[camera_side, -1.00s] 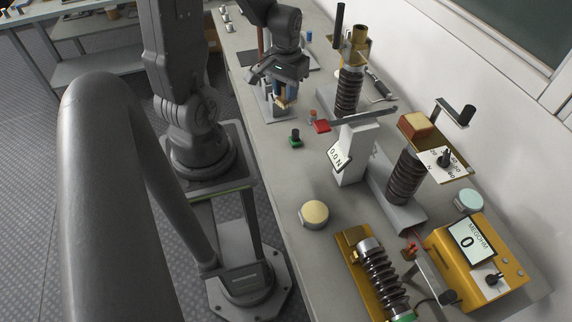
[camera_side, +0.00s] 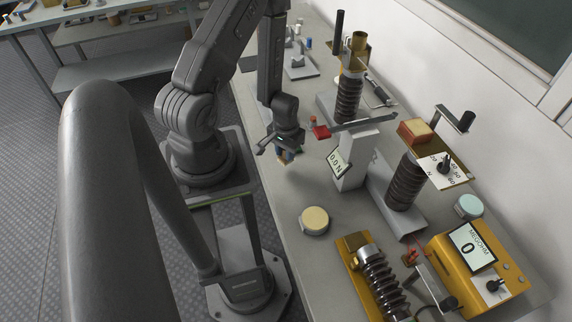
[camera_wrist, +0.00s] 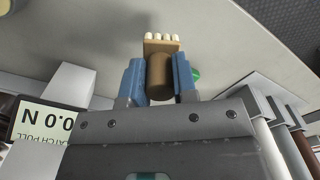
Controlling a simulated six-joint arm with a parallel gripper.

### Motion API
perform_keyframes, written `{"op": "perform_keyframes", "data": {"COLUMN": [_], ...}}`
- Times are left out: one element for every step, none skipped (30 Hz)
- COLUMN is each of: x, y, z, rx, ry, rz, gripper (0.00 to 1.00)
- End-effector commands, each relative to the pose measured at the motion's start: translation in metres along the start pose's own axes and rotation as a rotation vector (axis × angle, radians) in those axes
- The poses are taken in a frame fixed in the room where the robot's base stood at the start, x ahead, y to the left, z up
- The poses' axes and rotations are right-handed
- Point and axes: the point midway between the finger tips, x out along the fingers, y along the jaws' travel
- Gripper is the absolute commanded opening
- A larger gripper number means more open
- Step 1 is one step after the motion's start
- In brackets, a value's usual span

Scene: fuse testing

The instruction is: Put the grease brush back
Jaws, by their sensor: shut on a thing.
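My gripper (camera_side: 284,154) hangs over the bench, to the left of the white gauge post that reads 0.0 N (camera_side: 350,160). In the wrist view its two blue fingers (camera_wrist: 160,82) are shut on the grease brush (camera_wrist: 160,74). The brush has a brown round handle, a tan block and pale bristles pointing away from the wrist. In the side view the brush is mostly hidden by the gripper; only a small tan bit shows under the fingers. The brush appears clear of the bench, though the gap is hard to judge.
A cream-lidded tin (camera_side: 314,220) stands in front of the gripper. A red-tipped lever (camera_side: 321,132) and ribbed insulator (camera_side: 347,98) stand close on the right. A small grey stand (camera_side: 299,68) is at the back.

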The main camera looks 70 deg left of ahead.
Motion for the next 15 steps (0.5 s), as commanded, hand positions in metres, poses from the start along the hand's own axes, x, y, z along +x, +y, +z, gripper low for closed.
{"op": "perform_keyframes", "data": {"x": [0.007, 0.01, 0.012, 0.014, 0.016, 0.019, 0.023, 0.027, 0.032, 0.036, 0.04, 0.044, 0.047, 0.049, 0.05], "y": [0.0, 0.0, 0.0, 0.0, 0.0, 0.0, 0.0, 0.0, 0.0, 0.0, 0.0, 0.0, 0.0, 0.0, 0.0], "z": [0.0, 0.0, 0.0, 0.0, 0.0, 0.0, 0.0, 0.0, 0.0, 0.0, 0.0, 0.0, 0.0, 0.0, 0.0], "rx": [0.0, 0.0, 0.0, 0.0, 0.0, 0.0, 0.0, 0.0, 0.0, 0.0, 0.0, 0.0, 0.0, 0.0, 0.0], "ry": [-0.002, -0.002, -0.001, -0.001, -0.001, -0.002, -0.001, -0.002, -0.002, -0.003, -0.002, -0.002, -0.001, -0.001, 0.0], "rz": [0.0, 0.0, 0.0, 0.0, 0.0, 0.0, 0.0, 0.0, 0.0, 0.0, 0.0, 0.0, 0.0, 0.0, 0.0], "gripper": [0.07, 0.07, 0.07, 0.07, 0.07, 0.07, 0.07, 0.07, 0.07, 0.07, 0.07, 0.07, 0.07, 0.07, 0.07]}}
